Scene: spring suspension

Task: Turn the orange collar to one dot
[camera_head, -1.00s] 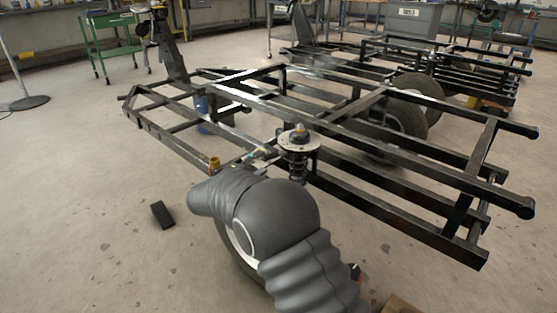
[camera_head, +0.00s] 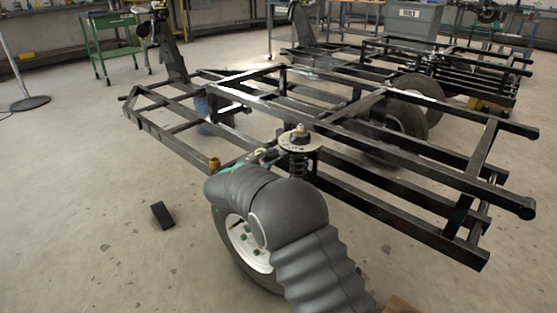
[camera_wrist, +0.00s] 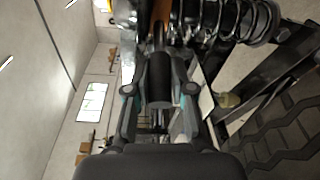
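The suspension strut, with a round top plate (camera_head: 299,142) and a dark coil spring, stands upright by the black frame in the head view. The coil spring (camera_wrist: 230,18) crosses the top right of the wrist view. An orange-brown surface (camera_wrist: 161,10), possibly part of the orange collar, shows at the top of the wrist view, mostly cut off. No dots are readable. My gripper (camera_wrist: 158,88) has its fingers spread either side of a dark cylinder (camera_wrist: 159,78), with gaps beside it. I cannot tell whether the fingers touch the collar.
The black tube frame (camera_head: 370,190) fills the right and middle. A wheel (camera_head: 238,240) stands beside my arm, close to the strut. A small brass-coloured cylinder (camera_head: 214,163) sits on the frame's near rail. A black block (camera_head: 161,215) lies on open floor at left.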

